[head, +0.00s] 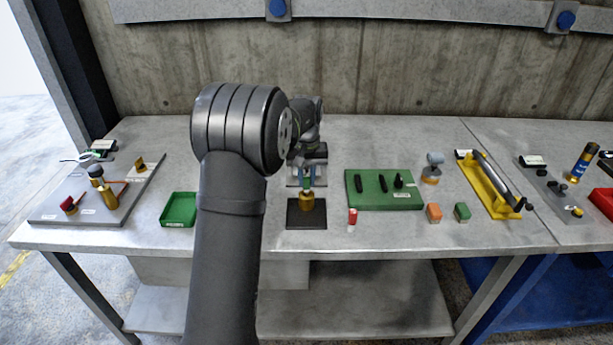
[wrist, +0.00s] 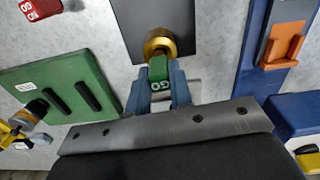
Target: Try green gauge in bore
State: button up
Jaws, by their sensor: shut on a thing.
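My gripper (wrist: 160,88) is shut on the green gauge (wrist: 158,70), marked GO, which shows between its two blue-grey fingers. In the head view my gripper (head: 306,178) is partly hidden by my own arm. The gauge's end meets the brass bore piece (wrist: 161,42), a round brass part on a dark square plate. In the head view the brass bore piece (head: 306,202) stands upright on the dark plate (head: 306,220), directly below the gauge. I cannot tell how far, if at all, the gauge is inside the bore.
A green board (head: 410,199) with black slots and pieces lies to the right. A green tray (head: 179,209) is to the left. Orange (head: 434,213) and green (head: 462,212) blocks and a yellow fixture (head: 488,185) stand further right. Bare tabletop lies around the plate.

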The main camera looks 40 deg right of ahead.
jog(key=shift+f, duration=1.2)
dwell(1.1)
jog(key=shift+r, duration=0.2)
jog(key=shift+r, duration=3.7)
jog(key=shift+r, duration=0.1)
